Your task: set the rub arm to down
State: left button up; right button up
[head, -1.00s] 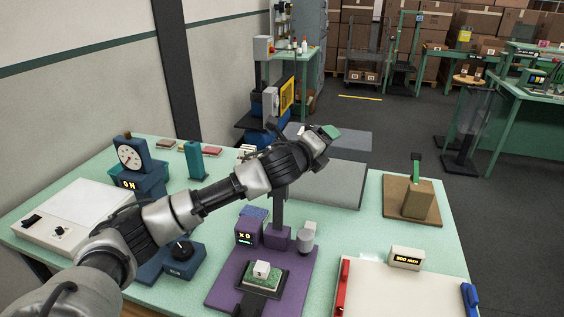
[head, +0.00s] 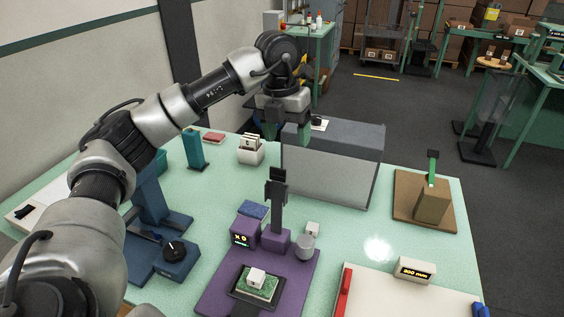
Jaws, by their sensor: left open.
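The purple rub unit (head: 215,290) stands on the table at front centre, with a counter reading "x0" (head: 241,238). A dark upright arm (head: 276,210), which looks like the rub arm, rises from its purple block and is raised, with a black piece at its top. A small white block (head: 257,276) sits on a green pad in a dark tray in front of it. My left gripper (head: 286,134) is open, pointing down with green fingertips, above and behind the dark arm, apart from it and empty. My right gripper is not in view.
A grey box (head: 330,175) stands just behind the rub unit, near my left gripper. A white card holder (head: 251,152) is left of it. A blue knob box (head: 178,262) is left of the rub unit.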

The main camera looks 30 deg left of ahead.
aim_at(278, 169)
pick_arm(q)
jog(key=shift+n+y, duration=0.6)
jog(key=shift+y, duration=0.1)
jog(key=f+p, duration=0.1)
jog(key=f, duration=0.2)
jog(key=a+f+p, duration=0.1)
jog(key=f, duration=0.2)
jog(key=a+f+p, duration=0.1)
jog(key=f, duration=0.1)
jog(key=shift+s+f, duration=0.25)
jog(key=shift+f, duration=0.85)
